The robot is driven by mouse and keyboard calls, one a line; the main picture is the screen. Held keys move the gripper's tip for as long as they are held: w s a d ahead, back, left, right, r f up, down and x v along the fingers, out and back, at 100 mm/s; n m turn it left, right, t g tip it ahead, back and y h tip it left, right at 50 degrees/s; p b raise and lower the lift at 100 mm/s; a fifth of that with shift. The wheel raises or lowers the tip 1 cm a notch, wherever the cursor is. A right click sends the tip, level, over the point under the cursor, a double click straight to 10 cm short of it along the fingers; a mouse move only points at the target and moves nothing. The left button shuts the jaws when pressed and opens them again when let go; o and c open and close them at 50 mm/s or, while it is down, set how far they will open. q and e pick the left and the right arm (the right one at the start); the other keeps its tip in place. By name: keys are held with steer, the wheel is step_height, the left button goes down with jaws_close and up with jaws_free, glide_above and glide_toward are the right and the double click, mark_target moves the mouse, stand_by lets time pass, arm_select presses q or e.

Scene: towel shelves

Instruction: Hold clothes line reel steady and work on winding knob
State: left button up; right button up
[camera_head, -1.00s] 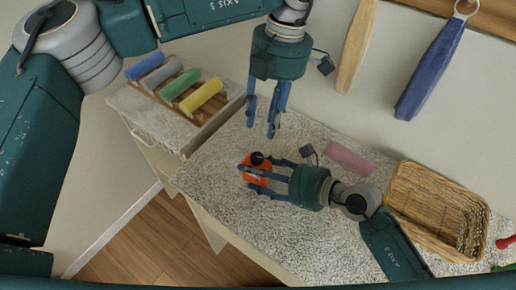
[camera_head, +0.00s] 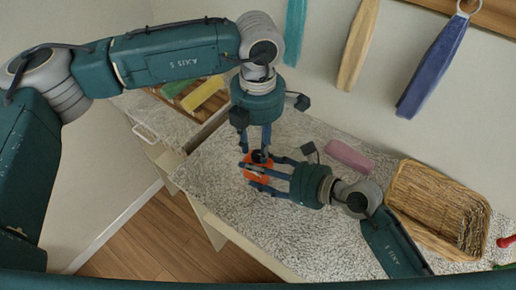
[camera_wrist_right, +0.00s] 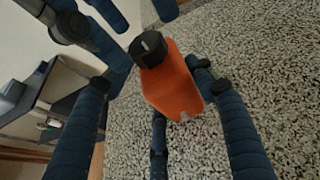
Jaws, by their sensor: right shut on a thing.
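The clothes line reel is a small orange body (camera_head: 255,172) on the speckled counter, and it also shows in the right wrist view (camera_wrist_right: 172,88). Its black winding knob (camera_wrist_right: 148,46) sits at one end, facing up in the right wrist view. My right gripper (camera_head: 256,178) comes from the right and is shut on the reel's body, with fingers on both sides. My left gripper (camera_head: 256,151) points down just over the reel. Its fingers are spread apart near the knob, and some show at the top left of the right wrist view. Contact with the knob cannot be told.
A pink rolled towel (camera_head: 350,157) lies on the counter, right of the reel. A wicker basket (camera_head: 399,188) stands further right. Rolled towels (camera_head: 204,94) lie on a wooden rack at the left. A blue towel (camera_head: 432,68) hangs on the wall. The counter's front area is clear.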

mark_target(258, 157)
arm_select(q)
steer(key=shift+f, duration=1.1)
jaws_close()
steer(key=shift+m, duration=0.8)
jaws_free()
